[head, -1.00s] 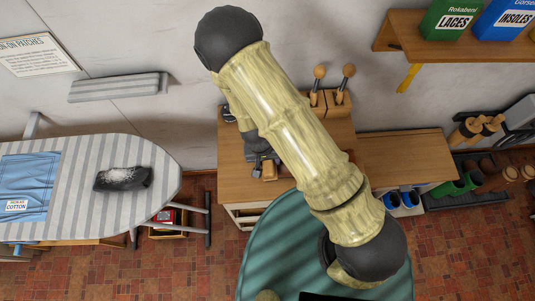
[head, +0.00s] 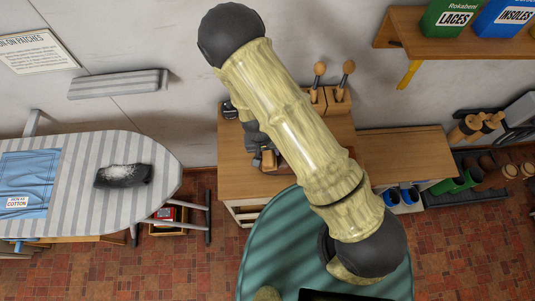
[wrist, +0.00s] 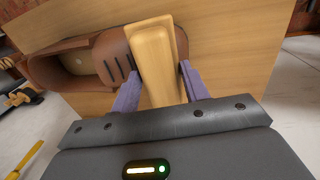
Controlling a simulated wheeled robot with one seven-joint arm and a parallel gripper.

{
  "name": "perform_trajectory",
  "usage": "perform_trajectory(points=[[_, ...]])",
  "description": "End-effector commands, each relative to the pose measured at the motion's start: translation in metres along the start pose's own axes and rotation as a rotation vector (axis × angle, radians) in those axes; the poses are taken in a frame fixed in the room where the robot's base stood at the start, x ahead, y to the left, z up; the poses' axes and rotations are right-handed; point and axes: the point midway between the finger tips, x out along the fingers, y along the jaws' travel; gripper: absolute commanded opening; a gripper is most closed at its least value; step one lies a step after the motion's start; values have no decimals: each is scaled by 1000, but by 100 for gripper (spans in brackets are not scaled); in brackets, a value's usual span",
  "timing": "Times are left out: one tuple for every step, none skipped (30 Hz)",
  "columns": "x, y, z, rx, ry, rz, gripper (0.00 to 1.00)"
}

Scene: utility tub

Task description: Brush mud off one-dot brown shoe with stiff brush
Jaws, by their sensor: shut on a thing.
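The brown shoe (wrist: 60,66) lies on the wooden bench top in the wrist view, with its open collar to the left and dark slots on its upper. A small dot shows inside the collar. My gripper (wrist: 160,82) is shut on a pale wooden block, the stiff brush (wrist: 157,55), with one purple finger on each side. The brush overlaps the shoe's right end in this view; its bristles are hidden, so I cannot tell whether they touch. No mud is clear on the visible part of the shoe. My gripper (head: 260,157) is small and partly behind my arm in the head view.
The wooden bench (head: 235,180) has a rack of wood-handled brushes (head: 335,95) at its back. An ironing board (head: 75,145) with a dark, white-dusted object (head: 122,176) stands left. Boots and blue items stand right. A yellow strip hangs below the shelf (head: 455,50).

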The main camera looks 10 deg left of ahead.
Motion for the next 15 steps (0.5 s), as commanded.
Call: perform_trajectory(points=[[1, 1, -6, 2, 4, 1, 27], [1, 1, -8, 2, 5, 1, 27], [1, 2, -11, 2, 6, 1, 27], [2, 2, -13, 2, 5, 1, 27], [2, 2, -14, 2, 5, 2, 27], [2, 3, -16, 2, 4, 2, 27], [2, 3, -17, 2, 5, 2, 27], [2, 3, -18, 2, 5, 2, 27], [2, 3, -18, 2, 4, 2, 27], [2, 3, -18, 2, 4, 2, 27], [2, 3, -17, 2, 4, 2, 27], [2, 3, -17, 2, 4, 2, 27], [2, 3, -17, 2, 4, 2, 27], [2, 3, -17, 2, 4, 2, 27], [2, 3, -17, 2, 4, 2, 27]])
